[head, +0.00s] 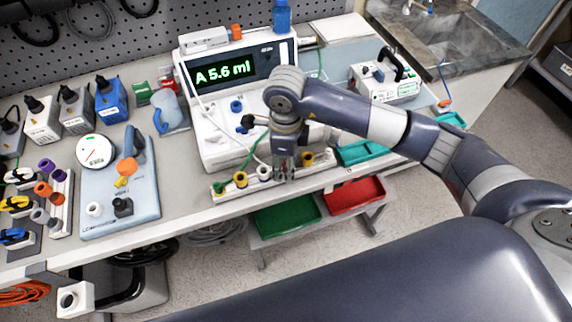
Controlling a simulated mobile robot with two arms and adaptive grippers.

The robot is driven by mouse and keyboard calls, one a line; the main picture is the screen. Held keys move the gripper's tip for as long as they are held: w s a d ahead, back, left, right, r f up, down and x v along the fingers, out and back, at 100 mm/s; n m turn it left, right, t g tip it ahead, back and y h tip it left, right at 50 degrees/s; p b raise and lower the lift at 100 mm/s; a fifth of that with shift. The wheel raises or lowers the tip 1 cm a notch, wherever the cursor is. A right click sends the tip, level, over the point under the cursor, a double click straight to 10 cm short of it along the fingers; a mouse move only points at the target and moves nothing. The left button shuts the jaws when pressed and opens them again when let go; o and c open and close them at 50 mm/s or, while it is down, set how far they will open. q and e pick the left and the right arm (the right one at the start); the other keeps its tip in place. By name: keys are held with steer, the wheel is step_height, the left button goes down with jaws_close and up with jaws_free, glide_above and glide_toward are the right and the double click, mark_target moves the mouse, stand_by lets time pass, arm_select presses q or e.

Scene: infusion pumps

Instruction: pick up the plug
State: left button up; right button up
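A white strip (251,187) lies along the bench's front edge, before the infusion pump. It carries small round plugs or fittings: a green one (221,189), a yellow one (241,179), a white one (264,172) and another yellow one (308,158). I cannot tell which of these is the task's plug. My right gripper (285,172) points down over the strip, between the white fitting and the right yellow one. Its fingers hide what is under them, and their gap is too small to read. My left gripper is out of view.
The infusion pump (240,75) reads "A 5.6 ml" and stands close behind my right gripper, with tubes hanging before it. Green (287,217) and red (354,196) trays sit below the bench edge. A blue board with a dial (97,151) stands left.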

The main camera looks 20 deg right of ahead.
steer(key=c, duration=0.9)
steer(key=shift+r, duration=0.15)
